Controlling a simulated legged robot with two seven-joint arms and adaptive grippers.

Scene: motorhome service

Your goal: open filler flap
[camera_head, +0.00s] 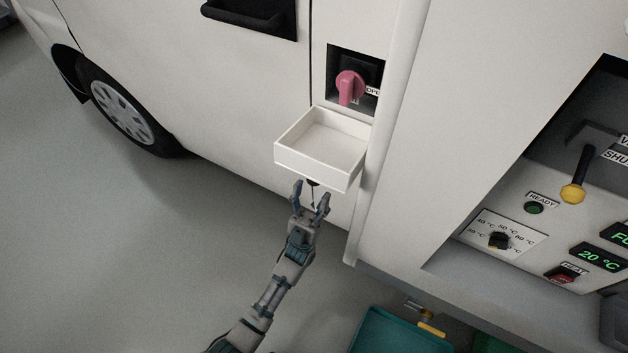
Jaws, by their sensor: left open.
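The white filler flap (317,141) hangs folded out from the side of the motorhome, like a shallow tray with raised rims. Above it an open dark recess shows a pink knob (349,86) with a partly hidden label beside it. My left gripper (311,193) is open, its fingers pointing up just below the flap's near edge. A small dark part sits between the flap's underside and the fingers; I cannot tell whether they touch it. No object is held. My right gripper is out of view.
A black door handle (250,14) is at the top. A control panel (487,238) with a yellow-tipped lever (573,190) is recessed at the right. A teal container (398,332) stands at the bottom. The grey floor at left is clear.

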